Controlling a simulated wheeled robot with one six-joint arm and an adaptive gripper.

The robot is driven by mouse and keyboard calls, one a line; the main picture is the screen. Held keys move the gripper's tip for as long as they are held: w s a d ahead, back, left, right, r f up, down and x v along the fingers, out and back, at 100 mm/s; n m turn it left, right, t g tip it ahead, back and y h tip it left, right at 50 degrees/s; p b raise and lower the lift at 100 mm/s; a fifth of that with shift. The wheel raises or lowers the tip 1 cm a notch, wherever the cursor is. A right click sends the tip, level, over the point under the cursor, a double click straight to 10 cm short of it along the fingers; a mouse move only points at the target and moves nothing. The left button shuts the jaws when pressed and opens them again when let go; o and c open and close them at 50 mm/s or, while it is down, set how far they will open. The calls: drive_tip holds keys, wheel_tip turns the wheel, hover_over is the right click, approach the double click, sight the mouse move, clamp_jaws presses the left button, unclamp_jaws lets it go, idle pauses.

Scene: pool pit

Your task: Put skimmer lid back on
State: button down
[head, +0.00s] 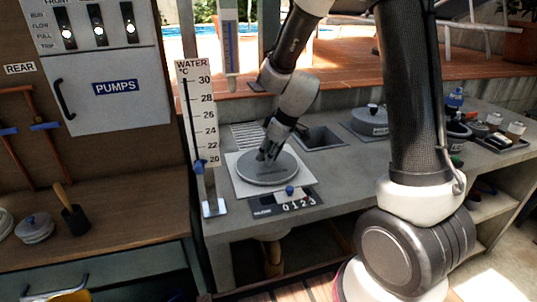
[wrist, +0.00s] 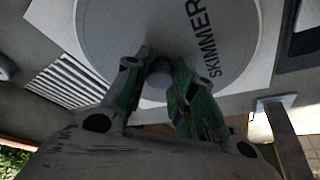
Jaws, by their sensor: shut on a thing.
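The skimmer lid (head: 262,175) is a round grey disc marked SKIMMER, lying flat over a white square plate on the grey counter. In the wrist view the lid (wrist: 115,35) fills the upper middle with its lettering at the right. My gripper (head: 268,152) points down at the lid's middle. In the wrist view my gripper (wrist: 160,65) is shut on the lid's round knob (wrist: 160,85), with a green finger on each side. Whether the lid touches the plate cannot be told. A square dark opening (head: 320,139) lies in the counter just behind and right of the lid.
A slotted grate (head: 246,135) lies behind. Another round lid (head: 369,122) and a tray of bottles (head: 497,135) are farther right.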

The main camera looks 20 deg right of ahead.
drive_tip(key=shift+f, duration=0.25)
idle(0.6)
drive_tip(key=c, duration=0.9)
unclamp_jaws()
drive_tip(key=shift+c, duration=0.2)
drive_tip(key=shift+r, duration=2.45)
drive_tip(key=shift+r, duration=0.15)
drive_tip(key=shift+r, duration=1.9)
